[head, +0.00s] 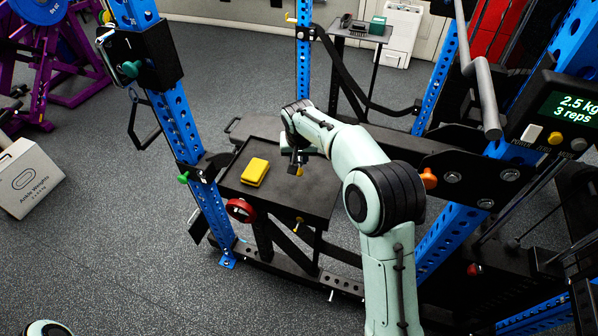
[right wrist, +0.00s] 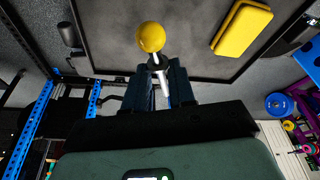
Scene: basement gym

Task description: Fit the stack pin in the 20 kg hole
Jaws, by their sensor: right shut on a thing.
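The stack pin shows in the right wrist view as a yellow ball knob (right wrist: 150,38) with a dark collar and a bright metal shaft. My right gripper (right wrist: 158,82) is shut on it, with the knob beyond the fingertips and the shaft running back between the fingers. In the head view my right gripper (head: 298,163) is over the black tray, with a bit of yellow at its tip. I cannot tell if the pin touches the tray. My left gripper is not in view. I cannot make out a 20 kg hole in either view.
A yellow block (head: 255,172) lies on the black tray (head: 313,205), left of my right gripper. Blue rack posts (head: 180,125) stand on both sides. A display (head: 568,108) at the right reads 2.5 kg, 3 reps. Open floor (head: 110,230) lies at the left.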

